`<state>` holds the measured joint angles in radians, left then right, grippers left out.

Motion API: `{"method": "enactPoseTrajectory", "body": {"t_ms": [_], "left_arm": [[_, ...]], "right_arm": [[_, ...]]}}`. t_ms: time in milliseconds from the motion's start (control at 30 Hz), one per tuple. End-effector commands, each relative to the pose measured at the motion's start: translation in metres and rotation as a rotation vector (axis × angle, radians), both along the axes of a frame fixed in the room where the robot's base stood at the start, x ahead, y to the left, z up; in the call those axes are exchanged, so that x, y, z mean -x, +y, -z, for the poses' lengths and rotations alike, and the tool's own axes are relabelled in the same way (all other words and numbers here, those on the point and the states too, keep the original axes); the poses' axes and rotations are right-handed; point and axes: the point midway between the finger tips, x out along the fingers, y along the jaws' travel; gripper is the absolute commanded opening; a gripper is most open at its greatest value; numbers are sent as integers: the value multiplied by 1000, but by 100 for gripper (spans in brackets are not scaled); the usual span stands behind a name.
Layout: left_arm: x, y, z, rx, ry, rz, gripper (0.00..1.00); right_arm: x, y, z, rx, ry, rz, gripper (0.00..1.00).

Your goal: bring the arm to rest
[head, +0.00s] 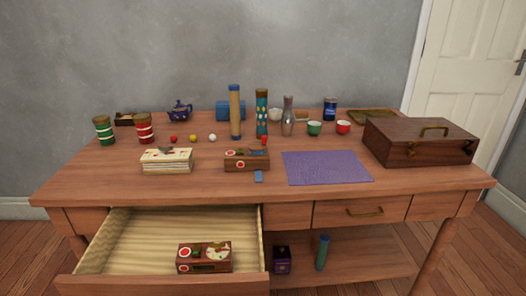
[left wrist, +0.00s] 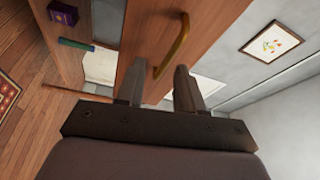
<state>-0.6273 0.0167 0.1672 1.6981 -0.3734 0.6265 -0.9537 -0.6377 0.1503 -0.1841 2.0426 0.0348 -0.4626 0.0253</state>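My left gripper (left wrist: 157,82) shows in the left wrist view, with its two fingers apart and nothing between them. A brass handle (left wrist: 172,45) on a wooden front lies just beyond the fingertips; I cannot tell whether they touch it. Neither gripper shows in the head view. The left drawer (head: 160,284) of the table is open, with a brown patterned box (head: 204,257) inside. The right drawer (head: 335,213) is shut. A dark blue teapot (head: 179,112) stands at the back left of the tabletop.
The tabletop (head: 110,180) holds tins, cups, tall tubes, small balls and boxes. A purple mat (head: 325,167) lies bare beside a dark wooden case (head: 420,142). A purple box (head: 282,260) and a green-blue cylinder (head: 322,252) stand on the lower shelf.

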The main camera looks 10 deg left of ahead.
Motion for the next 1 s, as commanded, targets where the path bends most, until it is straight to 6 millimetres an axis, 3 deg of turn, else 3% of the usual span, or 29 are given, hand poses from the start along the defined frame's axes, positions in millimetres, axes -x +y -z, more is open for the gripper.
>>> {"method": "enactPoseTrajectory", "body": {"t_ms": [133,333,467,667,700,1000], "left_arm": [[-15,-10,6,297,154,-38,37],[-20,-33,20,691,378,-104,37],[-15,-57,29,941,541,-161,37],[9,-100,40,1283,816,-283,37],[11,-100,25,1296,826,-296,37],[14,-92,-40,1272,805,-303,37]], "right_arm": [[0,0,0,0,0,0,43],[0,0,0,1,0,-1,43],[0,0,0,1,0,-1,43],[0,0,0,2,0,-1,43],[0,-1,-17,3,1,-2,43],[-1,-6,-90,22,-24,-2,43]]}}
